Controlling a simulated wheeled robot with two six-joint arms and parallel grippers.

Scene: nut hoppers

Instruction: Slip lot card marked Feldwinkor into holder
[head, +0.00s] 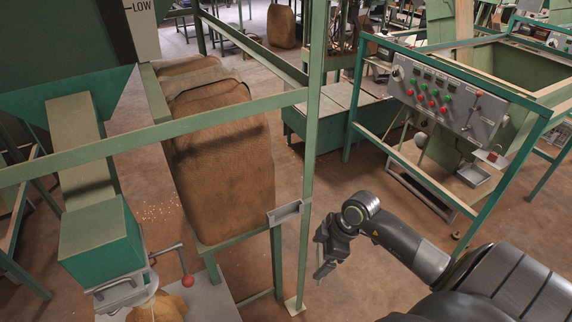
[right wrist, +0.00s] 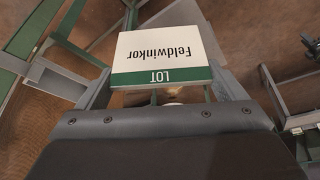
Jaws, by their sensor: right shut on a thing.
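The lot card (right wrist: 162,55) is white with a green band and reads "LOT Feldwinkor", upside down in the right wrist view. My right gripper (head: 322,262) is shut on it; the fingers show at both sides of the card in the wrist view. In the head view the card is at most a thin edge. The holder appears to be the small grey metal bracket (head: 285,212) on the green post, left of my right gripper and apart from it. It also shows at the left of the wrist view (right wrist: 58,80). My left gripper is out of view.
A green frame post (head: 309,150) and rails stand left of my right gripper. Brown sacks (head: 222,160) fill the rack behind. A green hopper outlet (head: 100,240) with a red-knobbed lever (head: 187,281) is at left. A control panel (head: 447,97) stands at right. Floor between is clear.

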